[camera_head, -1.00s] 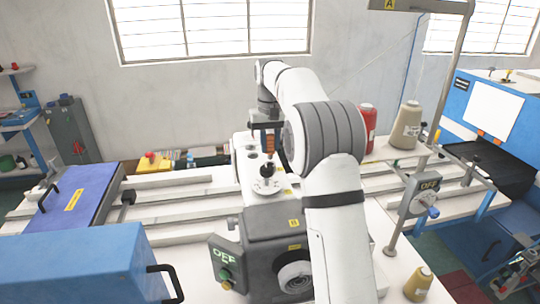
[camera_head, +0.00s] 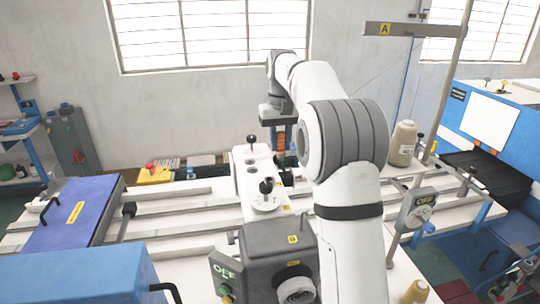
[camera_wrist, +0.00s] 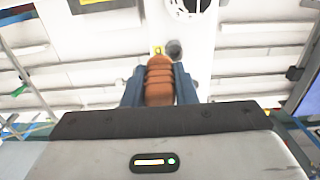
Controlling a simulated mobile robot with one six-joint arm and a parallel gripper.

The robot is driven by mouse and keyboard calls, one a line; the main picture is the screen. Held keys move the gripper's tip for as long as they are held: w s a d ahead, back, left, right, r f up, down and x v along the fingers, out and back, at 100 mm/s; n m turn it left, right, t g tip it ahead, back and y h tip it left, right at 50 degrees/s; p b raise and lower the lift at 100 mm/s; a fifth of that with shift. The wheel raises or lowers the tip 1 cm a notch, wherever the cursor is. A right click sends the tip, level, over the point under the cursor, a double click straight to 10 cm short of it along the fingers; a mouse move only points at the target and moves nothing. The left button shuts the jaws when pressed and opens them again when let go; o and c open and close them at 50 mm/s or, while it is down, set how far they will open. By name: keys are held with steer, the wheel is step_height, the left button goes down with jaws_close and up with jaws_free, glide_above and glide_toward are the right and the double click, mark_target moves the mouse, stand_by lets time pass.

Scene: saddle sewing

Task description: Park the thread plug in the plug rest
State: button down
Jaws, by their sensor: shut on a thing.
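My gripper (camera_head: 284,153) is over the right side of the white sewing head, left of my arm's big joint. It is shut on an orange-brown ribbed piece, which I take to be the thread plug (camera_wrist: 160,82). In the wrist view the plug sits between my two blue fingers (camera_wrist: 160,88). Its tip points toward a dark round part (camera_wrist: 174,49) beside a small yellow label. I cannot tell whether the tip touches it. I cannot clearly pick out the plug rest.
The white head carries a black knob (camera_head: 252,139) and a second knob (camera_head: 266,186) on a white disc. The grey "B" box (camera_head: 270,242) stands in front. A beige cone of thread (camera_head: 403,144) and a post with an "A" sign (camera_head: 385,29) stand at right.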

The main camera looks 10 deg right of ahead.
steer(key=s+d+r, duration=0.3)
steer(key=s+r, duration=0.3)
steer(key=s, duration=0.1)
steer(key=s+d+r, duration=0.3)
steer(key=s+r, duration=0.2)
steer(key=s, duration=0.3)
steer(key=shift+r, duration=0.35)
steer(key=shift+f, duration=0.15)
steer(key=shift+w+f+b, duration=0.1)
steer(key=shift+f+b, duration=1.6)
steer(key=shift+f, duration=0.65)
steer(key=shift+p, duration=0.6)
steer(key=shift+f+b, duration=0.95)
steer(key=shift+f, duration=0.5)
